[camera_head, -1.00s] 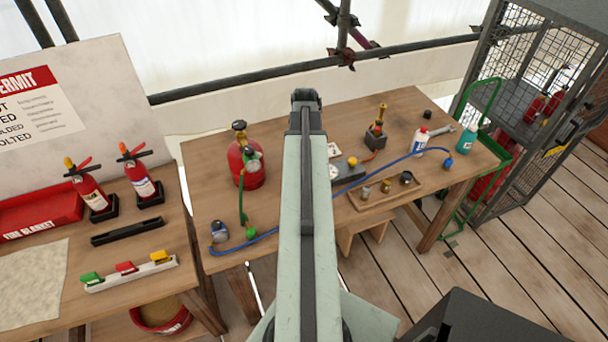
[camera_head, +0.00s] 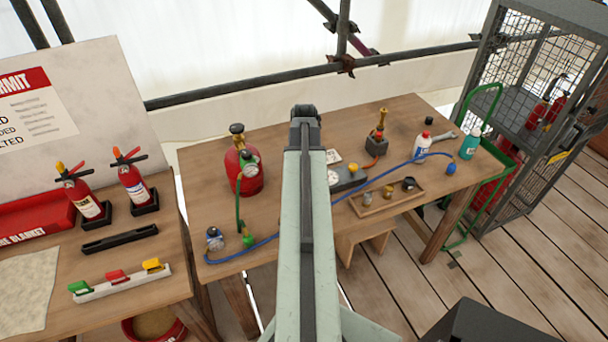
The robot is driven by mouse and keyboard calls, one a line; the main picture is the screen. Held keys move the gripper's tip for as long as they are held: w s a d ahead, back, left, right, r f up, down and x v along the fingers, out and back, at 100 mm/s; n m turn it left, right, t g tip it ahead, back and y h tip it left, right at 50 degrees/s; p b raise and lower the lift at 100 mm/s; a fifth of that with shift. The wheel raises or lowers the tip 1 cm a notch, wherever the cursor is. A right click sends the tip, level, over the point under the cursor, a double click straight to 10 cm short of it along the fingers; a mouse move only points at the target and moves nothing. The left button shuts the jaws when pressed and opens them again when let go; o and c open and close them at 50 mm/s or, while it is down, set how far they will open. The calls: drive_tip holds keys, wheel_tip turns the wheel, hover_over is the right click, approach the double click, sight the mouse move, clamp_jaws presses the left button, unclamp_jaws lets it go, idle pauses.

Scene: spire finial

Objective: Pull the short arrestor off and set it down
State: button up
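No part can be told for sure as the short arrestor; the fittings are small. A wooden tray (camera_head: 373,209) near the workbench's front edge holds a grey fitting (camera_head: 367,199), a brass one (camera_head: 388,191) and a dark one (camera_head: 409,184). A tall brass piece (camera_head: 381,121) stands upright in a dark block (camera_head: 377,144) behind the tray. My gripper (camera_head: 304,112) is at the far end of my raised arm, left of these parts in the picture. I see it from behind, its fingers are not distinguishable, and my arm hides the bench's middle.
A red cylinder (camera_head: 243,172) with a green hose stands left on the workbench (camera_head: 205,160). A blue hose (camera_head: 400,163) crosses the bench. A white bottle (camera_head: 422,146) and a teal bottle (camera_head: 470,143) stand right. A mesh cage (camera_head: 520,100) is beyond the right end.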

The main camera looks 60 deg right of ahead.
idle(0.4)
clamp_jaws()
drive_tip(key=shift+r, duration=0.15)
drive_tip(key=shift+r+p, duration=2.9)
drive_tip(key=shift+p, duration=0.1)
